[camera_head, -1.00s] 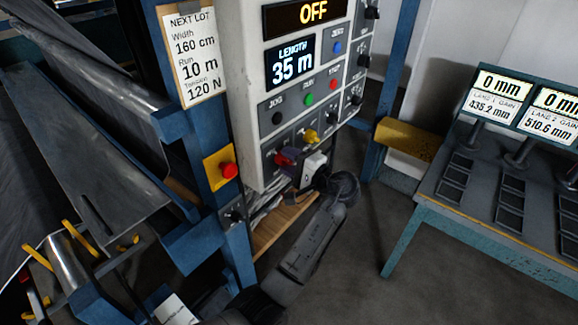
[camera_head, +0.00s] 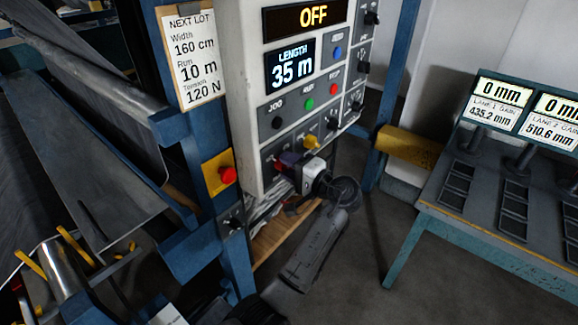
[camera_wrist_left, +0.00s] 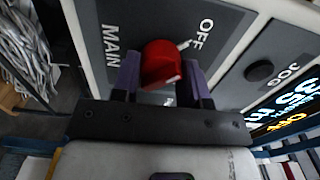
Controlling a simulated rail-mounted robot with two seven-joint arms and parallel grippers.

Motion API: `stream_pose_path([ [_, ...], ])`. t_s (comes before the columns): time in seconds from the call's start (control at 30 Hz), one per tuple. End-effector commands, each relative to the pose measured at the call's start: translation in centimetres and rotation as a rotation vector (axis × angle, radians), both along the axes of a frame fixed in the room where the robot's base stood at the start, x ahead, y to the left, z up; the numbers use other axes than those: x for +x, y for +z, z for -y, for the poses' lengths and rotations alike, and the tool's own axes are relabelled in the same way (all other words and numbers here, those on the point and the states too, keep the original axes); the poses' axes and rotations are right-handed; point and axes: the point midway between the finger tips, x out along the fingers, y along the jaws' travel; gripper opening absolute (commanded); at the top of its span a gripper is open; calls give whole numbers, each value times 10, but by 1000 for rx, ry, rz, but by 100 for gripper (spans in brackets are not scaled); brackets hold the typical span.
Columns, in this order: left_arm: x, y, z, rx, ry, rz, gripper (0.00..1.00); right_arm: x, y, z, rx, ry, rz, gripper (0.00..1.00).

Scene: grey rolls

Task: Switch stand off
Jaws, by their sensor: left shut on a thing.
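The red main knob (camera_wrist_left: 160,64) sits on the grey plate lettered MAIN and OFF, low on the white control cabinet (camera_head: 243,100). A white mark beside the knob points toward the word OFF. My left gripper (camera_wrist_left: 160,80) is shut on the knob, one purple finger on each side. In the head view my left gripper (camera_head: 284,162) is at the cabinet's lower front and covers most of the knob, with a little red showing. The cabinet's upper display (camera_head: 313,16) reads OFF. My right gripper is in neither view.
A yellow knob (camera_head: 311,142) sits just right of my gripper. A red button on a yellow plate (camera_head: 226,175) is on the blue post to the left. The length display (camera_head: 291,63) reads 35 m. A bench with gauges (camera_head: 500,190) stands at the right.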

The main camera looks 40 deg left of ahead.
Motion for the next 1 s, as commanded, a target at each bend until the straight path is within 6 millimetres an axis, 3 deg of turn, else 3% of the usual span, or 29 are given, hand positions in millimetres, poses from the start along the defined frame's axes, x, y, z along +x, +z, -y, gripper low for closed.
stream_pose_path([
  [0.27,0,1,0,1,0,1,65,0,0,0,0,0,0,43],
  [0.57,0,0,3,0,-1,-1,66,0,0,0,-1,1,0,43],
  [0.77,1,0,27,-2,-3,-1,66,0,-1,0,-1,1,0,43],
  [1.0,2,0,76,-1,-3,-1,66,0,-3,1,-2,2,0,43],
])
